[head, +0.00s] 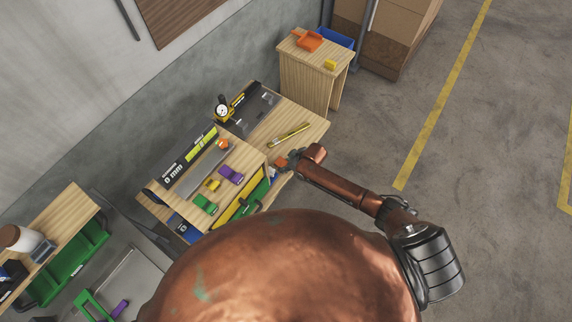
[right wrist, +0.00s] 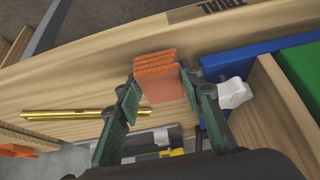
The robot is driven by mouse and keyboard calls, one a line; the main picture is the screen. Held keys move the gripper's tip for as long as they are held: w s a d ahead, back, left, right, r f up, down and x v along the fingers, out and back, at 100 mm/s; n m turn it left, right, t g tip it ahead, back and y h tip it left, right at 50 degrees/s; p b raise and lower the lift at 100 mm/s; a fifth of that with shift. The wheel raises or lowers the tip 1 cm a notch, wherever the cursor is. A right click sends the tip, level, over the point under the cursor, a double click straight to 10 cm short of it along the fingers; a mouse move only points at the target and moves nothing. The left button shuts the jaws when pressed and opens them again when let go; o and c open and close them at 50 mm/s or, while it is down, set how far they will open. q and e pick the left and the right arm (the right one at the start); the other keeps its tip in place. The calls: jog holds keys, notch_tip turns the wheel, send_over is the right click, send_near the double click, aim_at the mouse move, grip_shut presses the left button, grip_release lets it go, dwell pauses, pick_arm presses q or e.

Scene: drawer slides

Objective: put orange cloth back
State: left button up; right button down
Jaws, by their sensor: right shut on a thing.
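The orange cloth (right wrist: 158,78) is a small folded, ribbed stack in the right wrist view. My right gripper (right wrist: 160,95) has its two dark green fingers on either side of the cloth and is shut on it. The cloth is in front of a pale wooden surface. In the head view my right gripper (head: 283,163) is at the right side of the workbench (head: 310,125), beside an open drawer (head: 240,207); the cloth is too small there to make out clearly. The drawer's blue container (right wrist: 240,58) is right of the cloth in the wrist view. My left gripper is not in view.
A yellow tool (head: 290,135) lies on the bench. Purple (head: 231,174) and green (head: 205,204) pieces lie on its left part. A small wooden cabinet (head: 305,80) with an orange tray (head: 308,41) stands behind. A white knob (right wrist: 233,92) is close to the right finger.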

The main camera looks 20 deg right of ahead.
jog(key=shift+f, duration=0.45)
dwell(0.4)
jog(key=c, duration=1.6)
grip_release()
jog(key=o, duration=0.5)
jog(key=v, duration=1.2)
